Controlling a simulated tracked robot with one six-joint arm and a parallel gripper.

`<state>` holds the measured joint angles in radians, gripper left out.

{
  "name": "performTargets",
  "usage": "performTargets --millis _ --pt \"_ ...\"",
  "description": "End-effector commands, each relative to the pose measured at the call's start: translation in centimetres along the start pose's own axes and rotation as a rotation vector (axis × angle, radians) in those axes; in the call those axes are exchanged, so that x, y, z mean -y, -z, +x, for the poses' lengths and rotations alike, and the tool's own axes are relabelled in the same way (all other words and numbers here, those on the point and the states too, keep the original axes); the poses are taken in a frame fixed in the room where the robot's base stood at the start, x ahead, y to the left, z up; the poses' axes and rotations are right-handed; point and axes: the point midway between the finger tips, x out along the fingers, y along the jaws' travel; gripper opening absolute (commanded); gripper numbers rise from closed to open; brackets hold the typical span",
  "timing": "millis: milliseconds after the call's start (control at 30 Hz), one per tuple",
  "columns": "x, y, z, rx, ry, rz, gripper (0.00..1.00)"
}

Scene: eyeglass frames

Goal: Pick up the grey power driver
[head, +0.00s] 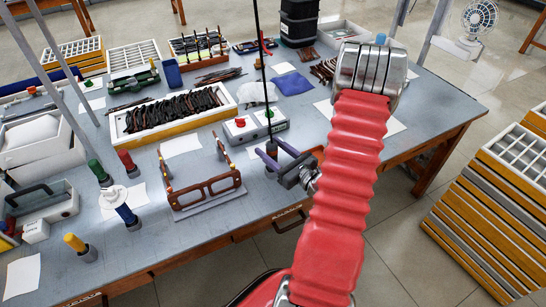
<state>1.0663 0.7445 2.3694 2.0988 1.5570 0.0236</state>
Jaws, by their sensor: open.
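Several driver-like tools stand on the left part of the bench. One has a pale grey-white top and a dark blue lower part (124,212); it looks most like the grey power driver, but I cannot be sure. Others have a green top (97,170), a red top (128,160) and a yellow top (76,243), with greyish lower parts. My gripper (270,151) is open and appears empty, over the bench near its front edge, right of the brown eyeglass frame. It is well to the right of these tools and touches none.
A brown eyeglass frame (206,190) stands on a pad between my gripper and the tools. A white box with buttons (240,128) is behind my gripper. A tray of dark frames (126,121) lies farther back. Bare bench (180,245) shows along the front.

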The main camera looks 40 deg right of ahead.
Motion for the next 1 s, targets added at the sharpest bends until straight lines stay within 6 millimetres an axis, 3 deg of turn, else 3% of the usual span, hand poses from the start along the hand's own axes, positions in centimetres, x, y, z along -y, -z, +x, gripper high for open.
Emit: performTargets --millis 300,900,1000 --pt "0.0 0.0 3.6 0.000 -0.002 0.000 0.51" --pt "0.0 0.0 3.8 0.000 0.000 0.000 0.51" --pt "0.0 0.0 3.8 0.000 0.000 0.000 0.44"
